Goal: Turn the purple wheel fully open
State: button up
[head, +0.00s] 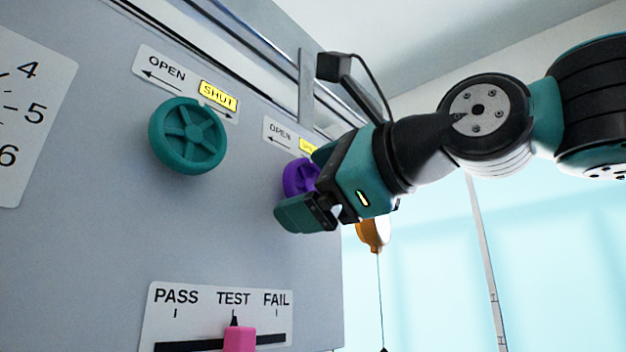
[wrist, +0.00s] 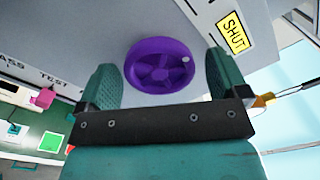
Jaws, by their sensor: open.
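The purple wheel (head: 298,177) is mounted on the grey panel at the right, below a label reading OPEN with an arrow to the left. It is partly hidden by my gripper in the head view. In the wrist view the purple wheel (wrist: 161,65) shows whole, with spokes and a small pale dot at its right rim. My gripper (head: 300,185) is open at the wheel. In the wrist view its two teal fingers (wrist: 162,80) stand left and right of the wheel, with visible gaps. I cannot tell whether the tips reach past the rim.
A teal wheel (head: 188,136) sits on the panel (head: 110,240) to the left. A PASS/TEST/FAIL slider with a pink knob (head: 239,340) is below. An orange object (head: 373,234) with a cord hangs beyond the panel's right edge. A yellow SHUT label (wrist: 233,32) is near the wheel.

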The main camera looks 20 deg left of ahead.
jog(key=c, duration=0.9)
